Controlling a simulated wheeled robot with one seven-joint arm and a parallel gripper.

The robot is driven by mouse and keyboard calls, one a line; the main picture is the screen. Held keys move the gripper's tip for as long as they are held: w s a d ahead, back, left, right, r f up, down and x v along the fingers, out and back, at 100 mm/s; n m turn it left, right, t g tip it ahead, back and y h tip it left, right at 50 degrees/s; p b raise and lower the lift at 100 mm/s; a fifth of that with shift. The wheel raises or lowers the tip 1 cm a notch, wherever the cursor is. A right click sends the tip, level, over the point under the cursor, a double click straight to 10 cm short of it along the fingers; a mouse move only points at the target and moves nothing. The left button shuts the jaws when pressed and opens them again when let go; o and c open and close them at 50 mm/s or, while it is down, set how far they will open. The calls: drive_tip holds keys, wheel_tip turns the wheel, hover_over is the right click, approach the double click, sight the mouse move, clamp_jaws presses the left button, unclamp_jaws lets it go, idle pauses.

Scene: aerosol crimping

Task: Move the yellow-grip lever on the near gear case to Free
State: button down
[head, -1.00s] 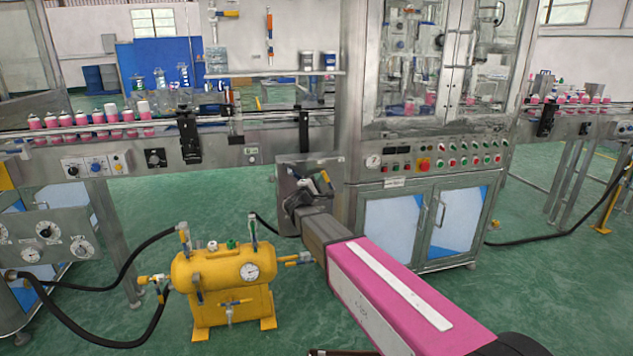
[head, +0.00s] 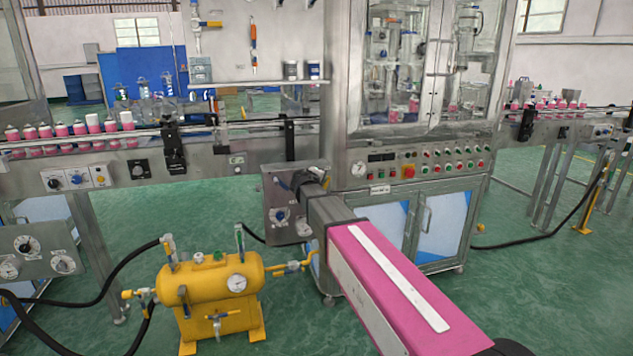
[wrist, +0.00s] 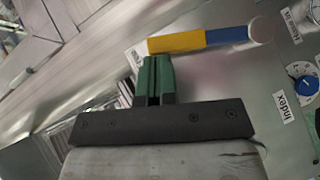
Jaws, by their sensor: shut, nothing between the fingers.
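The near gear case (head: 272,222) is a grey panel left of the machine cabinet, partly covered by my arm. In the wrist view its lever (wrist: 225,36) lies nearly level. Its yellow grip (wrist: 176,42) points left and its blue part runs to a pale round end on the right. My gripper (wrist: 154,62) has green fingers closed together with nothing between them. The fingertips are just below the yellow grip; I cannot tell if they touch it. An Index label (wrist: 284,107) is at lower right. Another label (wrist: 134,60) beside the grip end is partly hidden and unreadable.
A blue knob (wrist: 302,87) sits on the case face at the right. A yellow tank (head: 212,284) with hoses stands on the floor at lower left. The conveyor (head: 120,150) runs behind, and the machine cabinet (head: 446,215) stands close on the right.

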drive_tip(key=shift+w+d+f, duration=0.1)
drive_tip(key=shift+w+d, duration=0.1)
drive_tip(key=shift+d, duration=0.55)
drive_tip(key=shift+d, duration=0.15)
